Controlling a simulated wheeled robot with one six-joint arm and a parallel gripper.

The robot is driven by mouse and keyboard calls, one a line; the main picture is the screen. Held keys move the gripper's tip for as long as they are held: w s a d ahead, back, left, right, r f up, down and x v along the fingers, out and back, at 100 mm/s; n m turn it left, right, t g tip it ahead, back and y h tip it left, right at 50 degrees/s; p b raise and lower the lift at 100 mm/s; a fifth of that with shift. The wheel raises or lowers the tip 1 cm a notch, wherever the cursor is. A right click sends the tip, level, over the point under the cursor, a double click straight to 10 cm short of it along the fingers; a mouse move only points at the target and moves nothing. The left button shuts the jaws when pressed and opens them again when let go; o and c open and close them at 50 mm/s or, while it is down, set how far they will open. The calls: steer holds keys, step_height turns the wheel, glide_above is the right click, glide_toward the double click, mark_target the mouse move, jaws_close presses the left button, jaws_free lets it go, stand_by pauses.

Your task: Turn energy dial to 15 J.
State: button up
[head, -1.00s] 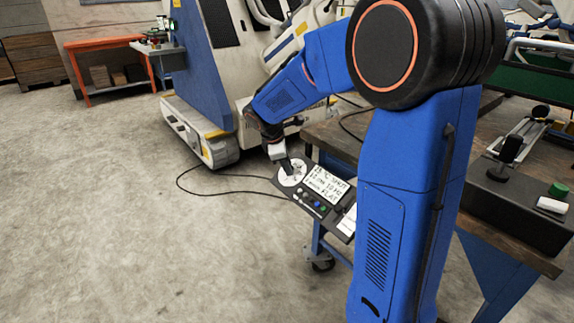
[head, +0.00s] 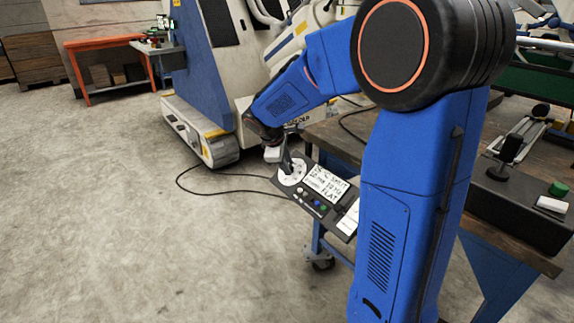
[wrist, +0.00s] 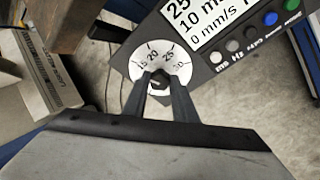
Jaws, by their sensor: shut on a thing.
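The control panel (head: 328,213) is a dark box that sticks out past the edge of the workbench. The energy dial (wrist: 143,67) is a white disc with dark marks; I read 15, 20, 25 and 30 in the wrist view. Its small dark knob (wrist: 159,80) is at the centre. My gripper (wrist: 159,85) is shut on the knob, one finger on each side; it also shows over the dial in the head view (head: 289,171). The fingers cover the lower dial, and I cannot tell which number the knob points to.
A white display (wrist: 212,20) with black text and a row of coloured buttons (wrist: 270,18) are beside the dial. The wooden workbench (head: 335,139) is behind the panel. A black cable (head: 215,192) loops over the floor. Open concrete floor lies to the left.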

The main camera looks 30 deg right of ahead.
steer(key=o, duration=1)
steer(key=shift+o, duration=0.2)
steer(key=v, duration=1.7)
steer(key=shift+r, duration=0.25)
steer(key=shift+s, duration=0.15)
steer(key=s+a+f+m+t+y, duration=0.1)
steer(key=s+f+m, duration=0.4)
steer(key=s, duration=1)
steer(key=s+a+f+m+y, duration=0.1)
steer(key=s+f+m+y, duration=0.3)
steer(key=s, duration=1.1)
step_height(320, 180, down, 2)
steer(key=shift+f+m+t, duration=0.1)
steer(key=shift+m+t, duration=0.3)
steer(key=shift+m, duration=0.2)
